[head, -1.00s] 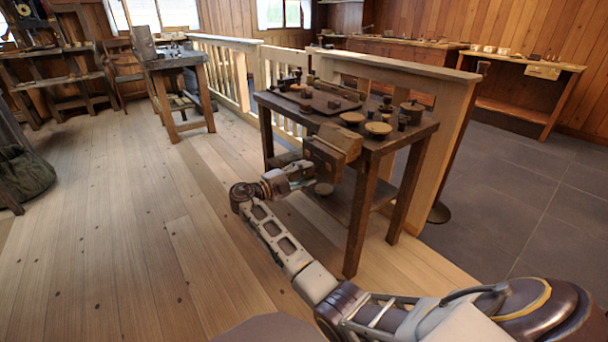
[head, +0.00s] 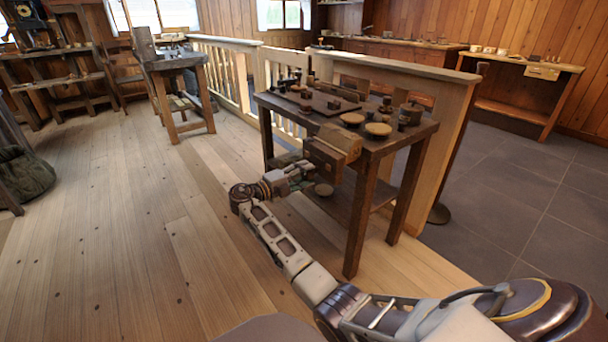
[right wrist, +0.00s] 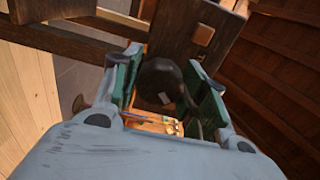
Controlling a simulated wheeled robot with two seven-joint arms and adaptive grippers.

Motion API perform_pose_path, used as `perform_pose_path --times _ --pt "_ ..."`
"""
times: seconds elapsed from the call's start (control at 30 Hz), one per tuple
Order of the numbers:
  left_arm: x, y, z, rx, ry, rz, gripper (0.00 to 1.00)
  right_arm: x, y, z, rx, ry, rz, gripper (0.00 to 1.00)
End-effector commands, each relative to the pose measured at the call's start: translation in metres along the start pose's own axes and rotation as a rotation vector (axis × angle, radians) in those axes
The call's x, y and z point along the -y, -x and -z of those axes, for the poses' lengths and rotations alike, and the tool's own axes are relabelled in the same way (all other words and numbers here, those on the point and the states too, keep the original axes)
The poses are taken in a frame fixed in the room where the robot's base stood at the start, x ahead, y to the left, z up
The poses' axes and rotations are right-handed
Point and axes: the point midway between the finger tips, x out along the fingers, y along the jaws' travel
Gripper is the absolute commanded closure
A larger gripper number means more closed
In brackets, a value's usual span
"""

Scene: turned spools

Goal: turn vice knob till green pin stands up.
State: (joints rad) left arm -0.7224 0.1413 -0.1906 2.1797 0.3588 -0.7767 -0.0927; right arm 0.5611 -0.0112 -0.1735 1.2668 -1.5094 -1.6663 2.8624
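The wooden vice (head: 330,155) is on the near left corner of the dark workbench. My right gripper (head: 300,170) is at its front face, low beside the bench top. In the right wrist view a dark round knob (right wrist: 160,78) with a small pale mark lies between the green-padded fingers of the gripper (right wrist: 165,80). The fingers stand apart around the knob, and a narrow gap shows on its left side. An orange plate (right wrist: 150,125) with small coloured parts shows below the knob. I cannot make out which way a green pin points. My left gripper is not in view.
The workbench top (head: 425,128) carries a dark tray, bowls and several small turned pieces. A pale wooden railing (head: 450,110) stands right behind the bench. A low shelf is under it. The plank floor (head: 120,230) to the left is clear.

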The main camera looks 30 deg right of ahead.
Motion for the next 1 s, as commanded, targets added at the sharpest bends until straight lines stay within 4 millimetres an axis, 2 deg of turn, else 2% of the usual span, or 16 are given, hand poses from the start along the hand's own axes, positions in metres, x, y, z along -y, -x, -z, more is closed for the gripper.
perform_pose_path --times 0.03,0.13,0.47,0.63,0.77,1.0 --pt "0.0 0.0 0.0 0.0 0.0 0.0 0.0 -0.005 0.004 0.0 0.003 0.007 -0.006 0.49" --pt "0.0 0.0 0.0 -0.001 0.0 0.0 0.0 -0.004 0.003 0.0 0.003 0.006 -0.004 0.37" --pt "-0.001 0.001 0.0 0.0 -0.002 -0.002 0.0 -0.001 0.001 -0.001 0.003 0.002 -0.001 0.37" --pt "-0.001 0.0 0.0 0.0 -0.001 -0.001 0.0 -0.001 0.006 -0.001 0.003 0.002 -0.001 0.37" --pt "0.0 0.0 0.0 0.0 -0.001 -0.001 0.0 -0.001 0.016 -0.001 0.004 0.002 -0.001 0.37" --pt "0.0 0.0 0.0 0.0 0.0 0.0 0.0 -0.001 0.047 -0.001 0.005 0.002 -0.001 0.37"
